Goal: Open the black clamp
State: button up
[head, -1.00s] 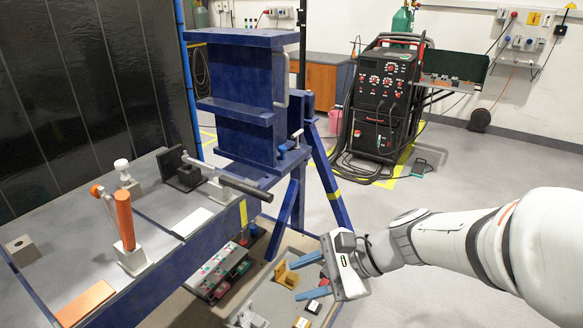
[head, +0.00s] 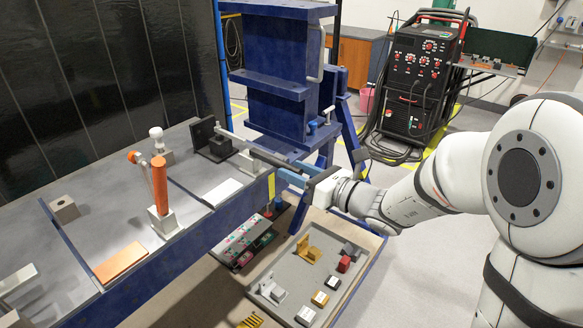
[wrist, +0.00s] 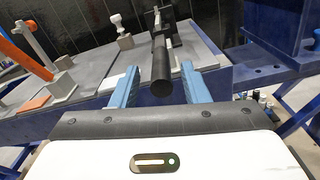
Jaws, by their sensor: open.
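The black clamp (head: 217,143) stands on the far part of the blue bench, with an upright black plate and a long dark handle (head: 277,160) reaching right past the bench edge. My gripper (head: 297,173) is at the handle's free end, with its blue fingers open. In the wrist view the handle (wrist: 162,70) points towards the camera between the two fingers (wrist: 160,82), with a gap visible on each side. I cannot tell how deep it lies between them.
An orange-handled clamp (head: 161,187) and a white-knobbed clamp (head: 158,142) stand left on the bench (head: 215,230). A blue beam fixture (head: 275,85) rises just behind the handle. A tray (head: 275,268) of small parts lies below. A welding machine (head: 418,85) stands behind.

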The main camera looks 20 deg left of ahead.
aim_at(276, 162)
jog(key=shift+x, duration=1.1)
grip_shut()
